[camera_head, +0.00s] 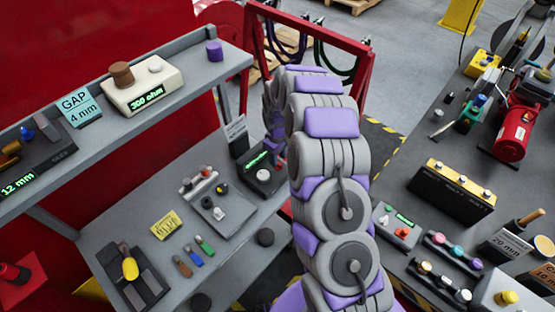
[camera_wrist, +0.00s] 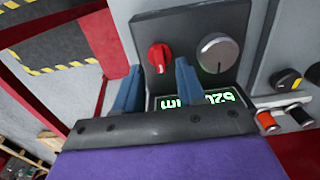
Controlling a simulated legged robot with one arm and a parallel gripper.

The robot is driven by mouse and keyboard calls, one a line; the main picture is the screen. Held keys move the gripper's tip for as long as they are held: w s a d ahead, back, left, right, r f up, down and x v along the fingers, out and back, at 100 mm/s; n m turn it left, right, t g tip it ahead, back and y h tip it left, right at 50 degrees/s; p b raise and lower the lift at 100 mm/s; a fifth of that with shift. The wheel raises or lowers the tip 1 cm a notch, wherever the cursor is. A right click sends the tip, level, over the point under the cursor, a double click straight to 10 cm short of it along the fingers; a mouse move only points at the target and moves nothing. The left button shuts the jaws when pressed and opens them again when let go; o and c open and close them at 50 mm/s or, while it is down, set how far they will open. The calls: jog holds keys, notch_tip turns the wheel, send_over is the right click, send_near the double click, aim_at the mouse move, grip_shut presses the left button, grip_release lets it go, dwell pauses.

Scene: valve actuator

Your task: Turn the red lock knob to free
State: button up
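The red lock knob (camera_wrist: 160,57) has a pale pointer mark and sits on a dark panel, left of a larger silver dial (camera_wrist: 218,53) in the wrist view. My gripper (camera_wrist: 157,68) is open. Its two blue fingers stand apart, their tips at either side of the knob's lower edge; I cannot tell whether they touch it. A green display (camera_wrist: 200,100), upside down, shows behind and below the fingers. In the head view the dark box (camera_head: 262,180) with the display and dial stands on the lower bench, partly behind my arm. The knob is not clear there.
In the wrist view, a black-and-yellow knob (camera_wrist: 288,79) and an orange-tipped terminal (camera_wrist: 268,121) are at the right. In the head view, a tray with switches (camera_head: 212,212) lies left of the box. The grey upper shelf (camera_head: 205,70) overhangs the bench at left.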

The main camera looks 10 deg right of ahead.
notch_tip(320, 180, up, 15)
jog(key=shift+f+p, duration=0.15)
jog(key=shift+p, duration=0.2)
jog(key=shift+w, duration=0.1)
jog(key=s+r+m+b, duration=0.2)
jog(key=s+r, duration=0.3)
jog(key=s, duration=0.6)
jog(key=s+r+m+b, duration=0.1)
jog(key=s+r, duration=0.3)
jog(key=s, duration=0.6)
jog(key=s+f+m+g+b, duration=0.1)
jog(key=s+m, duration=0.3)
jog(key=s, duration=1.8)
jog(key=shift+d+f+g+b, duration=0.3)
jog(key=shift+g+b, duration=0.1)
jog(key=shift+b, duration=0.25)
